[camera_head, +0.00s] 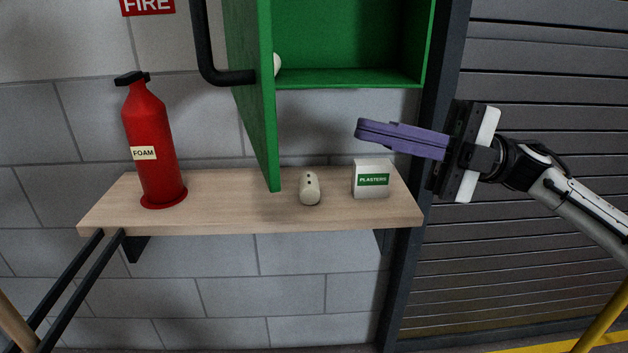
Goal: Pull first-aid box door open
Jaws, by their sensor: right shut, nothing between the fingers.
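The green first-aid box (350,79) is on the wall at the top of the head view, and its upper part is cut off. Its green door (256,100) stands wide open, swung out to the left, with a black handle (203,50) on its left face. My right gripper (360,131), with purple fingers, is shut and empty. In the picture it is below the box's right side, above the plasters box, and apart from the door. My left gripper is not in view.
A wooden shelf (235,219) holds a red foam extinguisher (152,150), a small cream roll (310,190) and a white plasters box (370,180). A white item (277,65) shows partly inside the box. A dark post (415,250) and shutter (540,250) are at right.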

